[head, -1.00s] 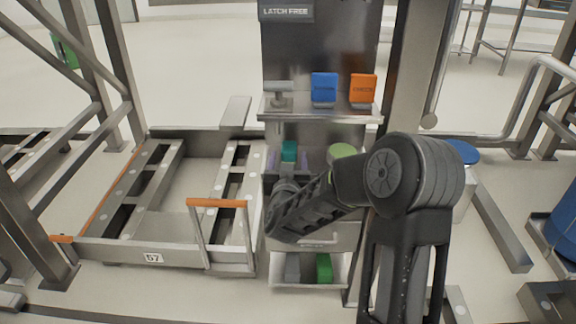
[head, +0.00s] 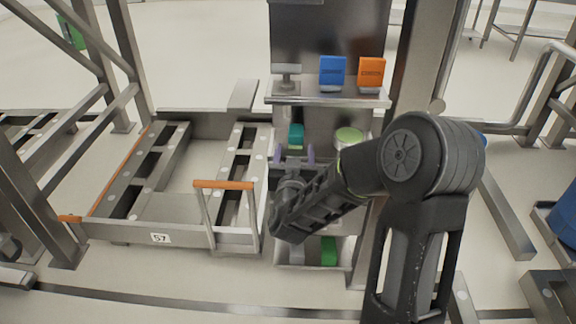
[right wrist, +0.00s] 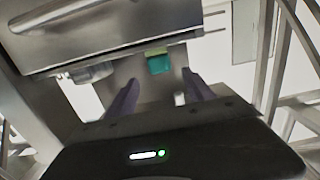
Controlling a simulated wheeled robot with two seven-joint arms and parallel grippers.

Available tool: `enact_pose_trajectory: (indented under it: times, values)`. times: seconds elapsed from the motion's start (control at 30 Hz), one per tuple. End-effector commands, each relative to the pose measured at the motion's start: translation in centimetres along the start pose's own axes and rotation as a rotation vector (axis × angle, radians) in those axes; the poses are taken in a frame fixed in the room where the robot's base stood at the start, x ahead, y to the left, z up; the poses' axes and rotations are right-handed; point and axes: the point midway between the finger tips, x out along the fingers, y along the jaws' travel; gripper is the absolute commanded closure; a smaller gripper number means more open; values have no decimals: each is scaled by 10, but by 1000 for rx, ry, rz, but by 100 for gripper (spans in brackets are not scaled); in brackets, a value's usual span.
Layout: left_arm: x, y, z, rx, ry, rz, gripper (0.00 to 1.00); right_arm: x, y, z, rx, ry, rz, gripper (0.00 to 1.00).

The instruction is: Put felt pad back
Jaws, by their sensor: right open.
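My right gripper (head: 294,155) is open and empty, its two purple fingers pointing toward the back of the steel stand. A teal block (head: 296,133) stands just beyond the fingertips. In the right wrist view the teal block (right wrist: 159,63) shows between and ahead of the spread fingers (right wrist: 159,92), apart from them. I cannot tell which thing is the felt pad; a round green-topped piece (head: 348,137) sits right of the teal block, and a green piece (head: 329,250) lies in the lower tray. My left gripper is out of view.
A steel shelf (head: 328,97) above the gripper holds a blue box (head: 332,71) and an orange box (head: 371,72). A low cart with an orange handle (head: 224,184) stands left. A grey piece (head: 297,254) lies beside the green one below. An upright post stands right.

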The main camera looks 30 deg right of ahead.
Motion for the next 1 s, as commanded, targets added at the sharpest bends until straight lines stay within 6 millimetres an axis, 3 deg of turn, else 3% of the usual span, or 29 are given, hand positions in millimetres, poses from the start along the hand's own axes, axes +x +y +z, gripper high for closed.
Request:
enact_pose_trajectory:
  times: [0.23,0.33,0.47,0.57,0.67,0.77,0.8,0.9,1.0]
  values:
    - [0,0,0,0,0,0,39,0,-2,3,0,-6,-5,38]
    - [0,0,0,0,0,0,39,-3,-11,18,0,-43,-36,38]
    - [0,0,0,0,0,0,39,-15,-40,66,5,-163,-128,38]
    - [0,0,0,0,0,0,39,-40,-70,125,10,-318,-231,38]
    - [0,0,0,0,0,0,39,-84,-101,197,11,-526,-349,38]
    - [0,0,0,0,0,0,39,-154,-123,274,3,-784,-463,38]
    - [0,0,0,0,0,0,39,-186,-128,300,-4,-891,-501,38]
    - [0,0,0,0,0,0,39,-264,-127,353,-29,-1140,-570,38]
    - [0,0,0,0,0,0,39,-329,-117,383,-61,-1334,-608,38]
